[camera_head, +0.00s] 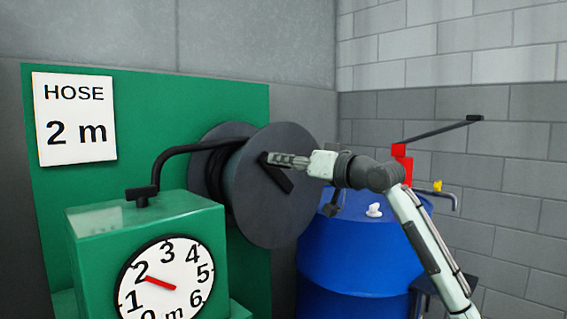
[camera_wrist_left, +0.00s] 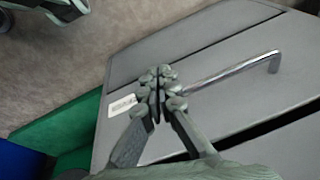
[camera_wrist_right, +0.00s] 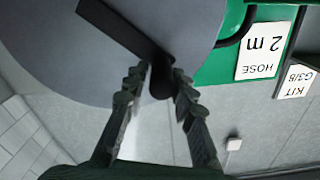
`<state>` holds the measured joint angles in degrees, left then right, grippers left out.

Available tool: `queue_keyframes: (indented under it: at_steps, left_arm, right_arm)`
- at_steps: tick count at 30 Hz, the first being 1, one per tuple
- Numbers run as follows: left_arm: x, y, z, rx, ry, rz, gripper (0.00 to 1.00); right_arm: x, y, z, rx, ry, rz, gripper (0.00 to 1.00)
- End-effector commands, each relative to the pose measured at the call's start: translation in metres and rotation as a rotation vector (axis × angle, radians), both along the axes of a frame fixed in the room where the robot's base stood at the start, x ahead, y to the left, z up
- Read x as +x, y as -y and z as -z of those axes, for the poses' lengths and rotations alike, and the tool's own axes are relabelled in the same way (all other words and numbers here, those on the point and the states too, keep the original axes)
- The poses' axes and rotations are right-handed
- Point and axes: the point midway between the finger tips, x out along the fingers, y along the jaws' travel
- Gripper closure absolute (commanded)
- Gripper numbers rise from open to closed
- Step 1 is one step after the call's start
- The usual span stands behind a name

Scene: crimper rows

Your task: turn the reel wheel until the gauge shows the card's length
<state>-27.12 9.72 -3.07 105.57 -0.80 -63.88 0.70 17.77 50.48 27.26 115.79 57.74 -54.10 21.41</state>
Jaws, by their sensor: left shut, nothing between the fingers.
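The reel wheel (camera_head: 272,205) is a dark grey disc with a black crank arm on its face, on the green board. My right gripper (camera_head: 290,161) is at the crank; in the right wrist view its fingers (camera_wrist_right: 161,80) stand on both sides of the black crank handle (camera_wrist_right: 160,88) and appear closed on it. The white card (camera_head: 75,118) reads "HOSE 2 m". The round gauge (camera_head: 185,262) on the green box has a red needle (camera_head: 160,283) pointing close to the 2, slightly below the numeral. My left gripper (camera_wrist_left: 156,92) is shut and empty, seen only in its wrist view.
A blue drum (camera_head: 350,262) with a red pump and black lever (camera_head: 440,131) stands right of the reel. A black hose (camera_head: 185,150) runs from reel to green box (camera_head: 95,250). A grey cabinet (camera_wrist_left: 240,100) with a metal handle (camera_wrist_left: 235,70) is under my left gripper.

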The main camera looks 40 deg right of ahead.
Motion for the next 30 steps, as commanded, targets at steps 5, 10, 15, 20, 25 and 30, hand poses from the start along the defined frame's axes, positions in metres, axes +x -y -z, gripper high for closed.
queue_keyframes:
  at_steps: [5, 10, 15, 20, 25, 30]
  left_arm:
    - [0.000, 0.000, 0.000, 0.000, 0.000, 0.000, 1.00]
    - [0.000, 0.000, 0.000, 0.000, 0.000, 0.000, 1.00]
    - [-0.001, -0.001, 0.000, 0.001, -0.002, -0.001, 1.00]
    - [0.000, 0.000, 0.000, 0.001, -0.001, 0.000, 1.00]
    - [0.000, 0.000, 0.000, 0.001, -0.001, 0.000, 1.00]
    - [0.000, 0.000, 0.000, 0.001, -0.001, 0.000, 1.00]
  right_arm:
    - [0.000, 0.000, 0.001, 0.001, -0.001, -0.001, 0.57]
    - [0.000, -0.001, 0.001, 0.002, -0.002, -0.002, 0.57]
    - [-0.008, 0.000, 0.001, 0.003, -0.001, -0.003, 0.57]
    - [-0.035, 0.002, 0.002, 0.003, -0.002, -0.002, 0.57]
    - [-0.072, 0.005, 0.002, 0.003, -0.002, -0.001, 0.57]
    - [-0.102, 0.007, 0.001, 0.003, -0.002, -0.001, 0.57]
